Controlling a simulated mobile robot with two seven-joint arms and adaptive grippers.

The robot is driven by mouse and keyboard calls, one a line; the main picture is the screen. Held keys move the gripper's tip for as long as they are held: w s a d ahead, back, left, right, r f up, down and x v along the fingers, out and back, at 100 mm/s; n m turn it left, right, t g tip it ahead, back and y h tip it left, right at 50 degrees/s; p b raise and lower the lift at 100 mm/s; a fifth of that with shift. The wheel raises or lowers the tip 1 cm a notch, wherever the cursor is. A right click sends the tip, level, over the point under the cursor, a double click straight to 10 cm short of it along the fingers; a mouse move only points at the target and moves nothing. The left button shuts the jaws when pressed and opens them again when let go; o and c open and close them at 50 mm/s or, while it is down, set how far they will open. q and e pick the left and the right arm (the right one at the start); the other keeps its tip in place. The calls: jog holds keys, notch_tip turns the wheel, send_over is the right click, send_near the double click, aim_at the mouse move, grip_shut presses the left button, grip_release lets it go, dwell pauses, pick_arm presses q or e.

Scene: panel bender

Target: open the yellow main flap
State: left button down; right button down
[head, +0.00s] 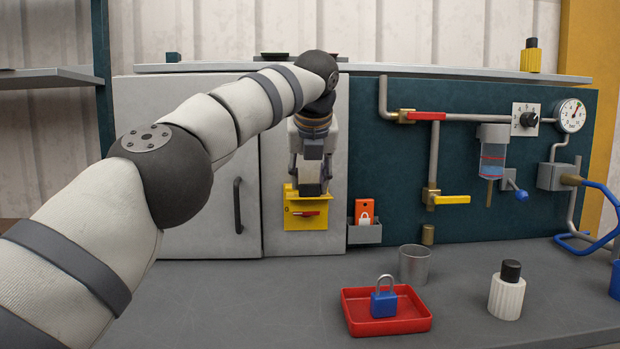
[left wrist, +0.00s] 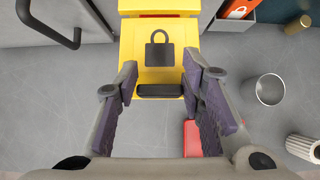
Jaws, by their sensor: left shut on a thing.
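A yellow box (head: 306,222) with a red lever (head: 308,213) is on the pale panel at the middle of the head view. In the left wrist view, its yellow main flap (left wrist: 187,40) carries a dark padlock symbol and a black grip bar (left wrist: 160,90). My left gripper (head: 312,187) is at the top of the box, and its arm comes in from the left. In the left wrist view my left gripper (left wrist: 160,75) has a finger at each end of the bar, shut on it. My right gripper is not in view.
A grey holder (head: 364,234) with an orange tag (head: 364,211) is just right of the box. On the counter are a red tray (head: 416,323) with a blue padlock (head: 384,304), a metal cup (head: 414,264) and a white bottle (head: 507,295). Pipes and valves fill the right panel.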

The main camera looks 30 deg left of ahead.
pick_arm(q)
jog(key=c, duration=1)
grip_release()
jog(key=shift+w+f, duration=0.1)
jog(key=shift+f, duration=0.2)
jog(key=shift+c, duration=0.2)
jog(key=shift+r, duration=0.1)
jog(key=v, duration=1.2)
